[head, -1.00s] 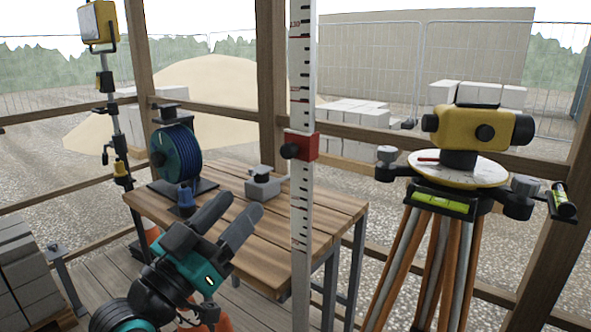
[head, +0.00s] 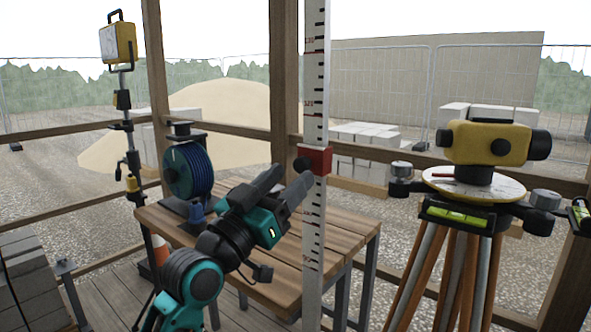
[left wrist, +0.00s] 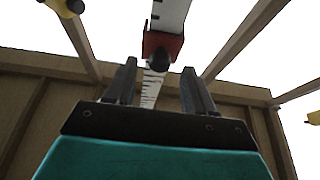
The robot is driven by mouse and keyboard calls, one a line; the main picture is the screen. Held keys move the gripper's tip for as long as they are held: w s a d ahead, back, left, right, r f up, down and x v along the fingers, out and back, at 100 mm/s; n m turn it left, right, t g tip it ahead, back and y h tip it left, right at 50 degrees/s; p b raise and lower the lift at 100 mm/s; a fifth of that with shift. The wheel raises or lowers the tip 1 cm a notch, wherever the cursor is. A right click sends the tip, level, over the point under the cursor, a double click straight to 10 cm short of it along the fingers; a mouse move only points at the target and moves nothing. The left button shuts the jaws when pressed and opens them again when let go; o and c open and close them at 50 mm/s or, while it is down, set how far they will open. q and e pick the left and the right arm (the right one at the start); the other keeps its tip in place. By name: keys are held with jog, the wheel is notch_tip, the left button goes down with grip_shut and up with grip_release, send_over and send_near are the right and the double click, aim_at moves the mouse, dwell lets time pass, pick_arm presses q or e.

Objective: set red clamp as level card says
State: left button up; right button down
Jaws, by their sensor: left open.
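The red clamp (head: 315,160) sits around the upright white graduated staff (head: 316,100), with a dark round knob (head: 303,164) on its left side. My left gripper (head: 290,178) is open, its two dark fingers pointing at the clamp from just below and left. In the left wrist view the red clamp (left wrist: 162,45) and its knob (left wrist: 160,62) show beyond the fingertips, between and above them, and nothing is between the fingers except the staff behind. I cannot make out a level card. My right gripper is out of view.
A yellow level instrument (head: 490,143) stands on a tripod to the right, with a round plate (head: 473,184) under it. A wooden bench (head: 345,228) with a blue cable reel (head: 190,170) is behind my arm. A yellow work lamp (head: 117,42) stands at left.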

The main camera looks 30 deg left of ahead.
aim_at(305, 163)
pick_arm(q)
jog(key=shift+x, duration=1.4)
grip_shut()
